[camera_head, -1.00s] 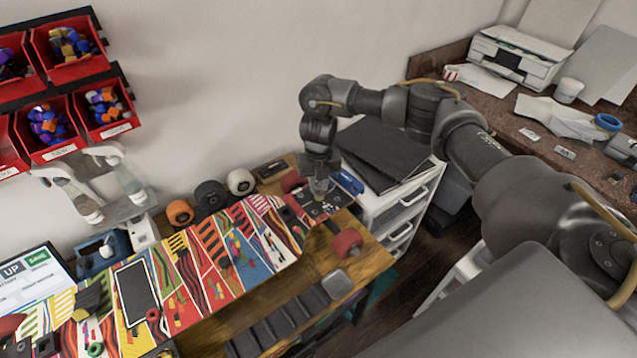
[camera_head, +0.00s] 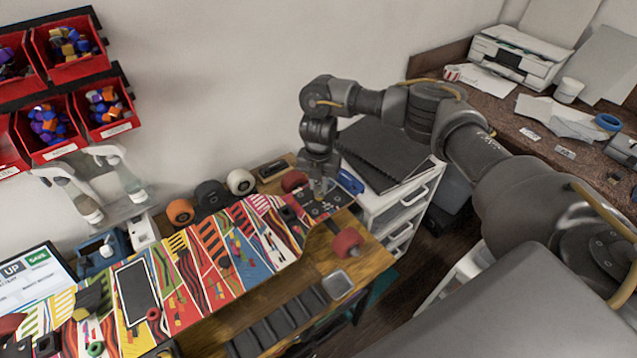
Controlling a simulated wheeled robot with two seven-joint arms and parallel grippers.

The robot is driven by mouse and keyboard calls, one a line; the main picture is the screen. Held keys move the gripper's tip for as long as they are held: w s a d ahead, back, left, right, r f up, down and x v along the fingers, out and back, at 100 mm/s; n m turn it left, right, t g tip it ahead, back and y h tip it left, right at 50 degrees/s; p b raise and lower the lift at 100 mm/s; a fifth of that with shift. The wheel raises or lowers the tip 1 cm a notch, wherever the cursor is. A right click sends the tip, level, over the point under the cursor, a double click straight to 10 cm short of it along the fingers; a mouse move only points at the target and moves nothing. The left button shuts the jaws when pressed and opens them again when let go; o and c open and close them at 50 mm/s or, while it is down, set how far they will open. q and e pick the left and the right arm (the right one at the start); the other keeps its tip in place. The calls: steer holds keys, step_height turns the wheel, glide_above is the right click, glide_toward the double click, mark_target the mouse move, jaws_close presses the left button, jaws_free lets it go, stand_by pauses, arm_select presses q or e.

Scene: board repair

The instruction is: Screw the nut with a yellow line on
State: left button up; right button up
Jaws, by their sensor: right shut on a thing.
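A colourful skateboard deck (camera_head: 235,262) lies upside down along the wooden workbench. Its black truck plate with several bolts (camera_head: 325,202) is at the deck's right end, with a red wheel (camera_head: 347,242) in front and another red wheel (camera_head: 293,181) behind. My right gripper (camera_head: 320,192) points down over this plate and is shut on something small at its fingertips. The held thing is too small and too hidden to make out; I cannot tell whether a yellow line is on it. My left gripper is not in view.
Loose wheels (camera_head: 211,196) stand behind the deck. A blue object (camera_head: 349,181) lies right of my gripper, near black folders (camera_head: 385,160) on a white drawer unit (camera_head: 410,205). Red bins (camera_head: 70,50) hang on the wall. A black tray (camera_head: 280,320) lies at the bench front.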

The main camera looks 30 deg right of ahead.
steer(key=m, duration=0.5)
steer(key=shift+m, duration=0.3)
steer(key=o, duration=0.9)
steer(key=shift+c, duration=0.4)
steer(key=shift+c, duration=0.7)
